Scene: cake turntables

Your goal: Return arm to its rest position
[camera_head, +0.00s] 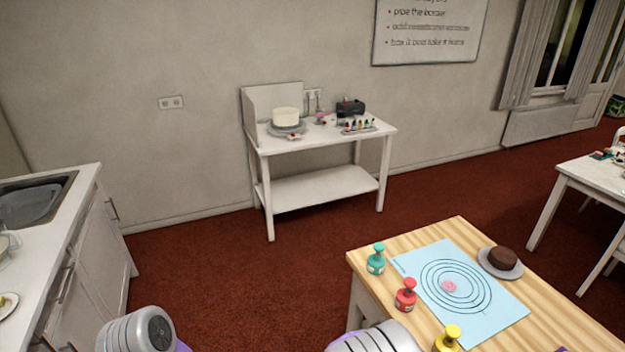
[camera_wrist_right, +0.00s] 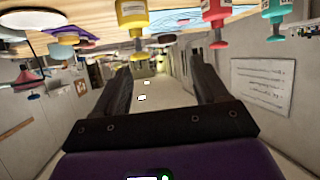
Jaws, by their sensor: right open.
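My right gripper (camera_wrist_right: 168,70) shows in the right wrist view with its two dark fingers apart and nothing between them. That view is upside down. A yellow bottle (camera_wrist_right: 132,14), a red bottle (camera_wrist_right: 215,12) and a teal bottle (camera_wrist_right: 277,8) show along its top edge, apart from the fingers. In the head view, parts of my arms show at the bottom edge, grey with purple. My left gripper is not in view.
A wooden table (camera_head: 459,232) stands at front right with a blue mat (camera_head: 497,325), bottles and a brown cake (camera_head: 502,257) on a plate. A white table (camera_head: 325,187) stands at the back wall. A counter with a sink (camera_head: 72,185) is at left. Red carpet between is clear.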

